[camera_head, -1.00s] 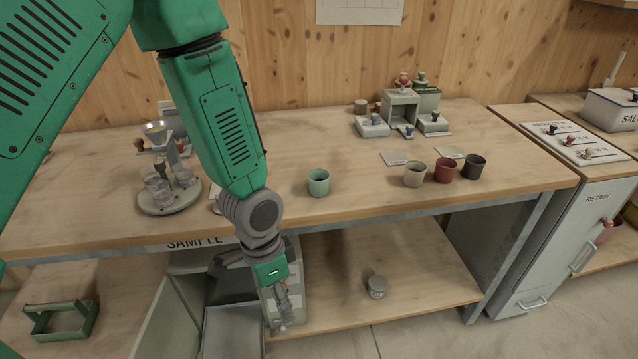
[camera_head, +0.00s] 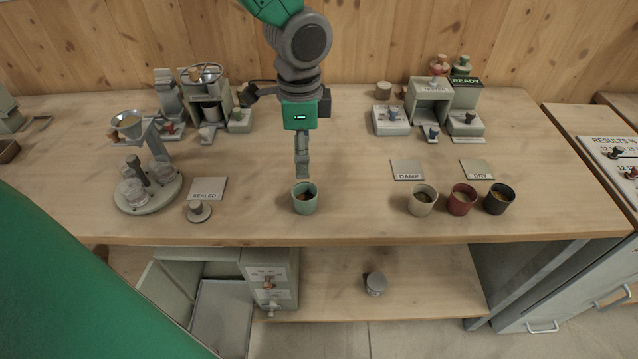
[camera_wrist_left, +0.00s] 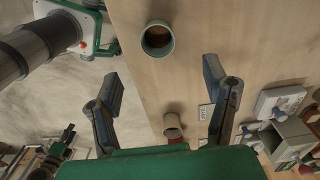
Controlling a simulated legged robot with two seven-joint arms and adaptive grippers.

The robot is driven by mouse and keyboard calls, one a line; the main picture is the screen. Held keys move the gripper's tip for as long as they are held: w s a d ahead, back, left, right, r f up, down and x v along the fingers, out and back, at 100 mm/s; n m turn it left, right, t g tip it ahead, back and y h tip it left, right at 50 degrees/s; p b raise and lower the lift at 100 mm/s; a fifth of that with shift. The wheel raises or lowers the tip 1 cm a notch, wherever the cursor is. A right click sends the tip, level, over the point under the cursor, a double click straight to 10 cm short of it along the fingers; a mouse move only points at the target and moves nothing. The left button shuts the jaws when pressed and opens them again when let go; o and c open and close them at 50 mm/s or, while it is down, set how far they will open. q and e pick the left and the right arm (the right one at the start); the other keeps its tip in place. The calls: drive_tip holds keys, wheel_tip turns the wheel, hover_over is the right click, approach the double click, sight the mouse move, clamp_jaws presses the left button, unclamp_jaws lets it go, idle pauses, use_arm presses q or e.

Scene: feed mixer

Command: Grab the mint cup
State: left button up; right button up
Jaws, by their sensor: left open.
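The mint cup (camera_head: 305,200) stands upright on the workbench near its front edge, with dark brownish contents inside. In the left wrist view the mint cup (camera_wrist_left: 158,40) shows its open mouth, ahead of the fingers and roughly between their lines. My left gripper (camera_head: 302,174) points down just above and behind the cup, seen edge-on in the head view. In the wrist view my left gripper (camera_wrist_left: 164,72) is open with two spread fingers and nothing between them. No contact with the cup is visible. My right gripper is not in view.
Beige (camera_head: 422,200), red (camera_head: 461,200) and dark (camera_head: 498,199) cups stand to the right. A funnel stand (camera_head: 148,196), a SEALED card (camera_head: 208,189) and a small knobbed lid (camera_head: 199,212) are to the left. A tester (camera_head: 431,104) stands behind. Bench surface immediately around the mint cup is clear.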

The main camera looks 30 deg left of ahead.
sight(308, 200)
use_arm(q)
drive_tip(key=f, duration=0.7)
drive_tip(key=shift+s+a+f+b, duration=0.25)
drive_tip(key=shift+a+b, duration=0.05)
drive_tip(key=shift+a, duration=0.1)
drive_tip(key=shift+w+a+f, duration=0.1)
drive_tip(key=shift+a+f, duration=0.05)
drive_tip(key=shift+f, duration=0.45)
drive_tip(key=f, duration=0.1)
drive_tip(key=d+f, duration=0.1)
drive_tip(key=f, duration=0.2)
drive_tip(key=shift+w+d+f, duration=0.1)
drive_tip(key=shift+d+f, duration=0.2)
drive_tip(key=shift+d, duration=0.1)
drive_tip(key=shift+a, duration=0.3)
drive_tip(key=shift+c, duration=1.3)
drive_tip(key=shift+a, duration=0.1)
drive_tip(key=c, duration=0.9)
